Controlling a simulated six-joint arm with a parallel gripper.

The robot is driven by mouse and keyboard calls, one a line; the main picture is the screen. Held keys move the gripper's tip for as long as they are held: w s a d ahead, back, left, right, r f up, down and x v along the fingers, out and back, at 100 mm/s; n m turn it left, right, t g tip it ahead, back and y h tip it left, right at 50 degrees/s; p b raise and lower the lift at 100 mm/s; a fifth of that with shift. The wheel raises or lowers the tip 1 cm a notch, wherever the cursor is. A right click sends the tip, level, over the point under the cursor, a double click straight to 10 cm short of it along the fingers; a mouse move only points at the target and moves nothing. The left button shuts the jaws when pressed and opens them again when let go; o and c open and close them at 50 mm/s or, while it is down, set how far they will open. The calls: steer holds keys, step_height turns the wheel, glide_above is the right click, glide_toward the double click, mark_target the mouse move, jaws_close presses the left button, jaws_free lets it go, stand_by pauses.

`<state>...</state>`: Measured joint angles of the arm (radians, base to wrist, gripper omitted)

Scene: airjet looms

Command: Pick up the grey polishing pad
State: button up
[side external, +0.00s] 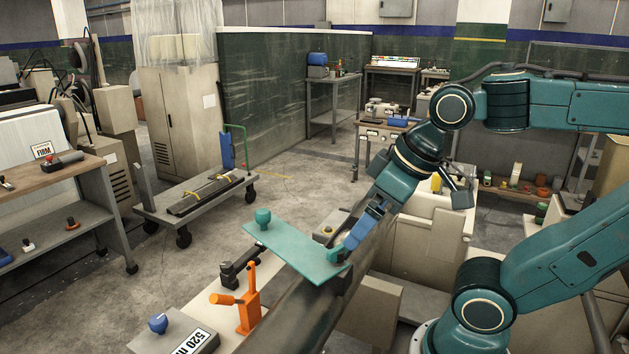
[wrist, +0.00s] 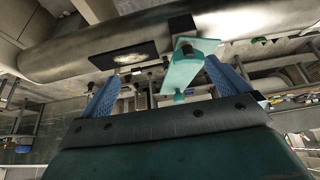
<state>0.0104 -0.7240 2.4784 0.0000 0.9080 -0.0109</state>
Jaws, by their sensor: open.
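No pad is plainly grey. A dark flat plate with a pale round spot (wrist: 123,58) lies against the big metal cylinder in the wrist view; I cannot tell if it is the polishing pad. A small brownish round part (side external: 327,231) shows behind a teal plate (side external: 293,252) in the side view, partly hidden. The teal plate has a round knob at its far left end and another teal part near my fingers. My gripper (side external: 346,247) is open over the plate's right end. In the wrist view the teal plate (wrist: 190,60) shows between my blue fingers (wrist: 162,70), toward the right one.
A long dark metal cylinder (side external: 285,322) runs under the teal plate. An orange clamp-like part (side external: 249,305) stands on the left. A grey block with a blue knob (side external: 172,338) sits at the front. A cart (side external: 196,198) stands behind on open floor.

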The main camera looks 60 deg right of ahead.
steer(key=shift+s+a+f, duration=0.1)
steer(key=shift+s+f, duration=0.1)
steer(key=shift+s, duration=0.1)
steer(key=c, duration=1.1)
steer(key=shift+w, duration=0.1)
steer(key=w+d+f+m+g, duration=0.1)
steer(key=w+d+m, duration=0.2)
steer(key=w+m, duration=0.3)
steer(key=w+d+m+g, duration=0.2)
steer(key=w+d+m, duration=0.2)
steer(key=w+m, duration=0.25)
steer(key=w+d+f+m, duration=0.3)
steer(key=d, duration=0.1)
steer(key=w+d+f+m+g, duration=0.1)
steer(key=w+d+f+m, duration=0.1)
steer(key=d+f+m, duration=0.1)
steer(key=w+d+f+m+y, duration=0.1)
steer(key=w+d+f+m, duration=0.2)
steer(key=d+f+m, duration=0.1)
steer(key=shift+w+d+f+g, duration=0.1)
steer(key=shift+w+d+g, duration=0.2)
steer(key=shift+d+g, duration=0.1)
steer(key=shift+f, duration=0.1)
